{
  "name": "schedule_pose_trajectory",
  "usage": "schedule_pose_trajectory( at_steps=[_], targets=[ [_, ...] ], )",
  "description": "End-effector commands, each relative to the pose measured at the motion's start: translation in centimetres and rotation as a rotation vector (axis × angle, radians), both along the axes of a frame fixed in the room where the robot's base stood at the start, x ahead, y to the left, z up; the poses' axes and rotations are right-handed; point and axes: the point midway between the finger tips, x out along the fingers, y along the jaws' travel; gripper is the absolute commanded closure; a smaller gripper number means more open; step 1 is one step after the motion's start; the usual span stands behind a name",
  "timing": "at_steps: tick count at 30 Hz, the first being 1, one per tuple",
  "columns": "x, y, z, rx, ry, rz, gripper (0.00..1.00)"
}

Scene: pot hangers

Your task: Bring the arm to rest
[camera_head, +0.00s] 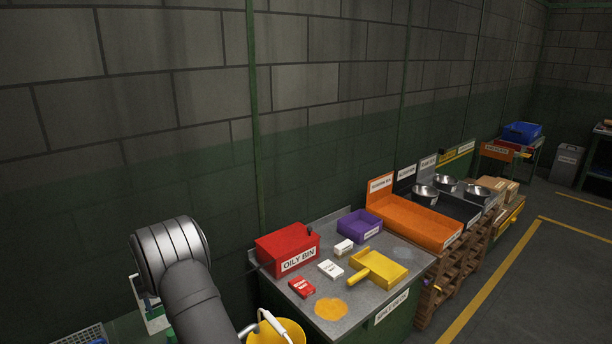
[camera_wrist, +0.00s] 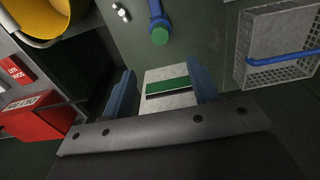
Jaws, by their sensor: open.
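My gripper (camera_wrist: 163,84) shows in the wrist view with its two blue fingers spread apart. Nothing is held between them. A pale panel with a green strip (camera_wrist: 167,87) shows in the gap beyond the fingers; I cannot tell how far off it is. In the head view my grey arm rises at the lower left, beside the metal-topped bench, and my gripper is not visible there.
The bench (camera_head: 352,306) holds a red oily bin (camera_head: 287,247), a purple tray (camera_head: 360,226) and a yellow dustpan (camera_head: 379,268). A yellow bucket (camera_head: 277,332) stands before it. A wire basket (camera_wrist: 283,72) with a blue handle is right of my gripper. Open floor lies far right.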

Motion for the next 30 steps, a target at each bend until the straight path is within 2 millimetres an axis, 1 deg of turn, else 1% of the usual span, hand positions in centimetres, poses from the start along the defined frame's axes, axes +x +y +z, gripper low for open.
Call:
schedule_pose_trajectory(
  at_steps=[1, 9, 15, 18, 23, 26, 30],
  targets=[
    [-0.1, -0.1, -1.3, -0.004, 0.004, 0.0, 0.45],
    [-0.1, -0.1, -6.7, -0.002, 0.002, 0.0, 0.45],
    [0.0, 0.0, -10.3, -0.001, 0.001, 0.0, 0.45],
    [0.0, 0.0, -11.7, -0.001, 0.001, 0.0, 0.45],
    [0.0, 0.0, -12.9, -0.001, 0.001, 0.0, 0.45],
    [0.0, 0.0, -12.4, 0.001, -0.001, 0.0, 0.45],
    [0.0, 0.0, -12.3, 0.0, 0.0, 0.0, 0.45]
  ],
)
